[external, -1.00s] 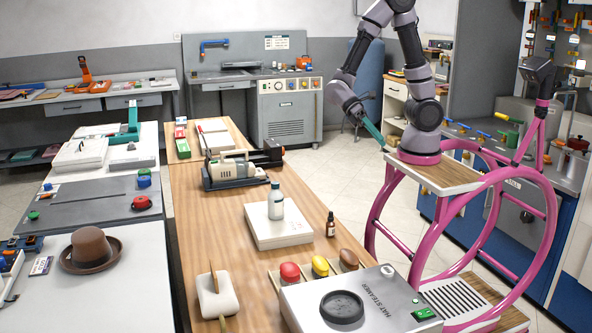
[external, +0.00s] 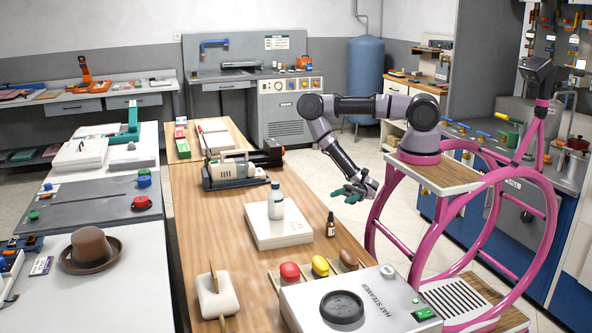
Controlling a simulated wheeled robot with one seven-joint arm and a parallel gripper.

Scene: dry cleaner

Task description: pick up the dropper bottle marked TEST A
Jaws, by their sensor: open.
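A small dark dropper bottle (external: 331,226) stands upright on the wooden table (external: 222,245), right of a white box. Its label is too small to read. My gripper (external: 347,193), with green fingers, is open and empty. It hangs in the air beyond the table's right edge, above and a little right of the dropper bottle in the picture, apart from it.
Red, yellow and brown rounded pieces (external: 320,265) sit in front of the dropper bottle. The hat steamer (external: 385,300) fills the table's near right end.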

